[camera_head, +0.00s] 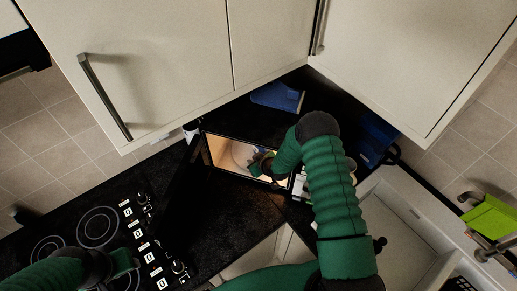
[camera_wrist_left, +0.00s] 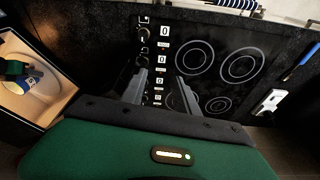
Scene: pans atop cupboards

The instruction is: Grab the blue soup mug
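A small blue and white thing (camera_wrist_left: 32,82), possibly the blue soup mug, shows inside the lit microwave in the left wrist view. It is too small to name surely. My right arm reaches into the open microwave (camera_head: 209,151), and my right gripper (camera_head: 258,165) is inside it, close to a pale round plate (camera_head: 241,153). Its fingers are too small and dark to tell whether they are open or hold anything. My left gripper (camera_wrist_left: 163,86) is open and empty over the stove controls, its two grey fingers well apart.
The microwave door stands open over the dark counter. A black hob (camera_head: 97,227) with knobs lies at left. White wall cupboards (camera_head: 150,60) hang above. A blue object (camera_head: 277,97) lies behind the microwave, and another blue object (camera_head: 374,137) stands right of my arm. A sink area is at right.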

